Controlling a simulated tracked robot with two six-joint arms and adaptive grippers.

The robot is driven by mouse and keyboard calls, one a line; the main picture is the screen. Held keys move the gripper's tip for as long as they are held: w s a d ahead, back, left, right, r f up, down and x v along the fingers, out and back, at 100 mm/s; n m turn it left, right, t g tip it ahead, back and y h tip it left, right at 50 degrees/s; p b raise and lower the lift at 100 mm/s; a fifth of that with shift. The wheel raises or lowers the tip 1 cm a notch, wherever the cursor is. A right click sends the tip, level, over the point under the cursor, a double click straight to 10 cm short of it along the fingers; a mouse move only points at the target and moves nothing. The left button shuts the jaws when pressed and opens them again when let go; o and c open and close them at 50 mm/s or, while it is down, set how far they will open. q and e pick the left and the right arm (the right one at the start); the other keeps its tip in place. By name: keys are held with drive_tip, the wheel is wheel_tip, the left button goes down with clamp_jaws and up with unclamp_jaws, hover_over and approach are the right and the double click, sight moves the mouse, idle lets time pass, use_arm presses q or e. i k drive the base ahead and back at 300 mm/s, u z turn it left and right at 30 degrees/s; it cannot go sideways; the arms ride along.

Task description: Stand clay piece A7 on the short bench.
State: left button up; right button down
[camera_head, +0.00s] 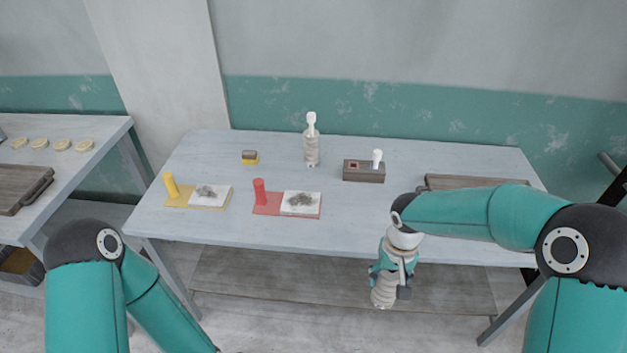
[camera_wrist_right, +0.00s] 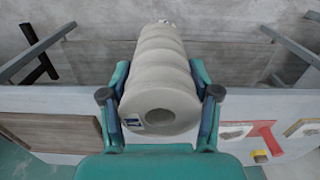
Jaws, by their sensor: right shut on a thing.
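My right gripper (camera_head: 390,277) hangs in front of the long grey table's near edge. It is shut on a pale, ribbed, cylindrical clay piece (camera_head: 383,296). In the right wrist view the clay piece (camera_wrist_right: 162,70) lies between the two fingers of the gripper (camera_wrist_right: 160,96), its end with a round hole facing the camera. A small label shows on that end, too small to read, so I cannot tell if it is A7. A grey bench (camera_head: 100,135) stands at the left, partly out of frame; I cannot tell if it is the short bench. My left gripper is out of view.
On the long table (camera_head: 225,160) stand a bottle (camera_head: 312,150), a brown block with a white peg (camera_head: 364,172), a yellow mat (camera_head: 178,203) and a red mat (camera_head: 266,209). Several pale discs (camera_head: 62,145) and a dark board (camera_head: 18,190) lie on the left bench.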

sight(358, 206)
drive_tip(key=u, duration=0.7)
drive_tip(key=i, duration=1.05)
drive_tip(key=z, duration=0.4)
